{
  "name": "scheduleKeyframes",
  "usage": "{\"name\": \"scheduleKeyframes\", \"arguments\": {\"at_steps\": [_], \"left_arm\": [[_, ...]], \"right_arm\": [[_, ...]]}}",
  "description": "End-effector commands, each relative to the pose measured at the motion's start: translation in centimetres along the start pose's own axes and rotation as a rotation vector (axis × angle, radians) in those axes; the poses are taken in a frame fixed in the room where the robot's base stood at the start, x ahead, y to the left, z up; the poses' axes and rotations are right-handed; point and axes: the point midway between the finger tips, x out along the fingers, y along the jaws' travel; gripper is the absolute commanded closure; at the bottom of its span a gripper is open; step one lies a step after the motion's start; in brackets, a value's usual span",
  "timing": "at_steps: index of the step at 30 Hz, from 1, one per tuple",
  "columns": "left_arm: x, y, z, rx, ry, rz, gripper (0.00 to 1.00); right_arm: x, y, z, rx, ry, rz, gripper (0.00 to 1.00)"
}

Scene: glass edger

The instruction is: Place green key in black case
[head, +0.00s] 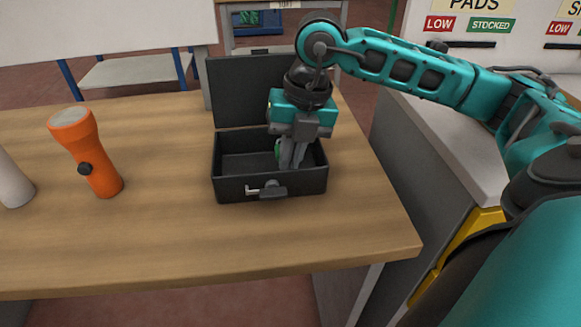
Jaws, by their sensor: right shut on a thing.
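The black case (235,188) stands open on the wooden table, with its lid (238,95) raised at the back. My right gripper (290,163) reaches down from above into the right half of the case. It is shut on the green key (279,149), of which only a small green part shows at the left of the fingers. The rest of the key is hidden by the fingers. I cannot tell whether the key touches the case floor. The left part of the case looks empty. My left gripper is not in view.
An orange flashlight (90,160) stands on the table (160,240) left of the case. A white cylinder (12,180) is at the left edge. A grey cabinet (445,145) stands right of the table. The table front is clear.

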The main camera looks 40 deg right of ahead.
Motion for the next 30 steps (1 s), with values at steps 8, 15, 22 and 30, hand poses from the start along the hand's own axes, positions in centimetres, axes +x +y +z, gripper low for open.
{"name": "scheduleKeyframes", "arguments": {"at_steps": [8, 15, 22, 30], "left_arm": [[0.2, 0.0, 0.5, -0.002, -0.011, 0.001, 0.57], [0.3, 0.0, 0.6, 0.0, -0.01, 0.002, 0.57], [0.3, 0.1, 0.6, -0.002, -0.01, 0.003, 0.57], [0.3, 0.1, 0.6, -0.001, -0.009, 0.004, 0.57]], "right_arm": [[2.7, -0.6, 0.0, 0.001, 0.0, 0.0, 1.0], [2.8, -0.6, 0.0, 0.001, 0.0, -0.001, 1.0], [2.9, -0.6, 0.0, 0.001, 0.001, -0.001, 0.8], [3.0, -0.6, 0.0, 0.001, 0.001, -0.002, 0.68]]}}
